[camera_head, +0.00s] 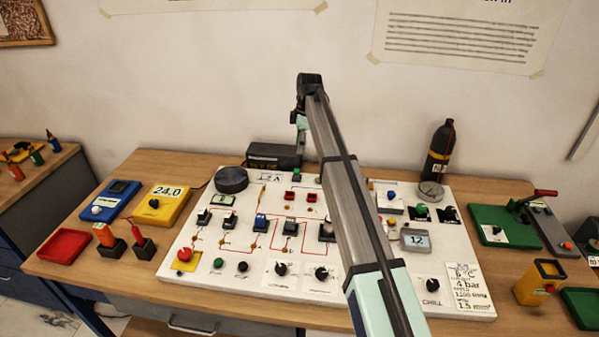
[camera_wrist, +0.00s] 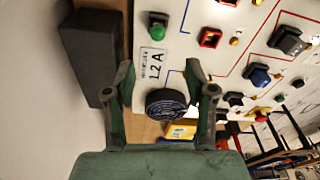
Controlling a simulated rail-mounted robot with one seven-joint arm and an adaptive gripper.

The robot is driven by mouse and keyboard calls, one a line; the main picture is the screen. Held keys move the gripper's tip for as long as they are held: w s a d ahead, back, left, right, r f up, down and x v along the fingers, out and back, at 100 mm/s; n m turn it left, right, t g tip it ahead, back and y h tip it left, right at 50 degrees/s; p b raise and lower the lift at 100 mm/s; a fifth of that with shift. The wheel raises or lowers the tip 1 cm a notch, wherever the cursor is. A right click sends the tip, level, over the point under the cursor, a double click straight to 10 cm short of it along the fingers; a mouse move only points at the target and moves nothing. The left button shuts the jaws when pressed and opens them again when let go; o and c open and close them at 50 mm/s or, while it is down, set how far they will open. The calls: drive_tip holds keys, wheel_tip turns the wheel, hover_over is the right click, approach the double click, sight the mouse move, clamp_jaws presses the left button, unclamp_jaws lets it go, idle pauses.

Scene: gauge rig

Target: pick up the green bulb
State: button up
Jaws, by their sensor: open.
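The green bulb (camera_head: 297,176) sits at the back edge of the white panel (camera_head: 205,245), just right of a small label. In the wrist view the green bulb (camera_wrist: 157,26) shows near the top, beyond my fingertips and apart from them. My gripper (camera_wrist: 160,72) is open and empty, its two fingers spread over the label (camera_wrist: 153,62). In the head view my gripper (camera_head: 301,124) is small and partly hidden by my arm, above the back of the panel.
A black box (camera_head: 274,157) stands behind the panel, close to the bulb. A dark round disc (camera_head: 231,180) is left of it, also below my fingers in the wrist view (camera_wrist: 165,103). Two red square parts (camera_head: 312,197) are in front of the bulb. A black bottle (camera_head: 439,150) stands right.

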sight(297, 169)
drive_tip(key=f, duration=0.2)
drive_tip(key=f+p, duration=0.1)
drive_tip(key=f, duration=0.3)
drive_tip(key=shift+a+f+p, duration=0.3)
drive_tip(key=shift+a+p, duration=0.1)
drive_tip(key=shift+w+a+f+p, duration=0.15)
drive_tip(key=shift+f+p, duration=0.55)
drive_tip(key=shift+f, duration=0.65)
drive_tip(key=shift+s+a+f+p, duration=0.15)
drive_tip(key=shift+f+p, duration=0.55)
drive_tip(key=shift+f, duration=0.6)
drive_tip(key=shift+w, duration=0.1)
drive_tip(key=c, duration=1)
